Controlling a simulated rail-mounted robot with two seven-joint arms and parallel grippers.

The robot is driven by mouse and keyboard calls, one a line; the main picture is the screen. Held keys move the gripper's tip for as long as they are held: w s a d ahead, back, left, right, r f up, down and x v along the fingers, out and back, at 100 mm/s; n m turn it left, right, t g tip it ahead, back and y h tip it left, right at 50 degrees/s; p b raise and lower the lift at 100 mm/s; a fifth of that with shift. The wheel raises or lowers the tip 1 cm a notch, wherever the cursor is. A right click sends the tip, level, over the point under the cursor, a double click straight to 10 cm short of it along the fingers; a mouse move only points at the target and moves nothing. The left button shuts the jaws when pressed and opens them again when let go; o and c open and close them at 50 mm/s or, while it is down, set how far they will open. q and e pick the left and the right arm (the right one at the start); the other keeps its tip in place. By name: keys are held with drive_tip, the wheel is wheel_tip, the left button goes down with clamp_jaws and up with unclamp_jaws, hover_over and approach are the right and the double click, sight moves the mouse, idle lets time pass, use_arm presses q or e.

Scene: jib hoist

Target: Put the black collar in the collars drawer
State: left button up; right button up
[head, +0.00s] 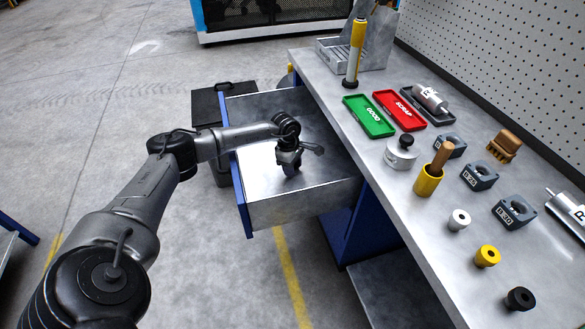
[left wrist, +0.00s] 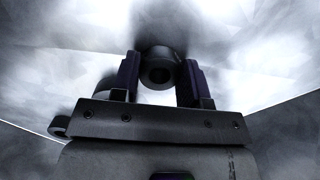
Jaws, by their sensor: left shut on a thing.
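The open drawer (head: 300,212) is a bare metal box with a blue front edge, pulled out from the bench. My left gripper (head: 290,165) reaches down into it, close to its floor. In the left wrist view its two fingers are shut on a dark round collar (left wrist: 160,56) with a hole, above or touching the pale drawer floor; I cannot tell which. In the head view this held collar is mostly hidden by the gripper. Another black collar (head: 520,298) stands on the bench at the lower right. My right gripper is not in view.
On the bench (head: 395,225) are a yellow collar (head: 487,256), a white collar (head: 459,219), grey blocks (head: 479,176), a yellow cup (head: 428,180), a green tray (head: 368,117) and a red tray (head: 399,110). Drawer walls surround the left gripper.

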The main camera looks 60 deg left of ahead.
use_arm(q)
drive_tip(key=o, duration=0.9)
drive_tip(key=shift+f, duration=0.1)
drive_tip(key=shift+o, duration=0.5)
wheel_tip(320, 180, up, 12)
drive_tip(key=a+p, duration=0.1)
drive_tip(key=p, duration=0.4)
drive_tip(key=shift+s+a+p, duration=0.3)
drive_tip(key=shift+s+a, duration=0.05)
drive_tip(key=shift+s, duration=0.05)
